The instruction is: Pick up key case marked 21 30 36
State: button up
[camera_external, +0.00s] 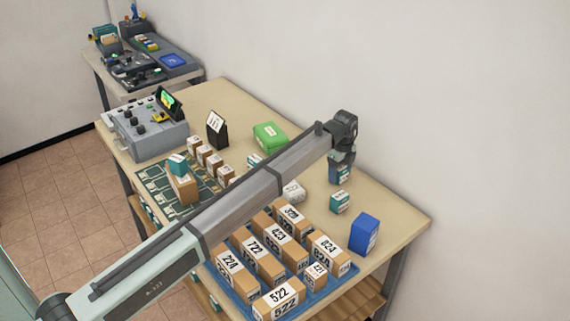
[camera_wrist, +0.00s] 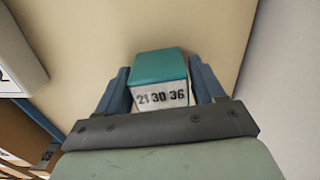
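The key case marked 21 30 36 (camera_wrist: 162,97) is a small box with a teal top and a white label, seen in the middle of the wrist view.
A blue tray (camera_external: 243,292) of numbered brown boxes lies in front. A green box (camera_external: 270,137) sits farther back. The wall is close behind.

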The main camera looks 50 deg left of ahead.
jog(key=c, duration=0.7)
jog(key=shift+c, duration=0.2)
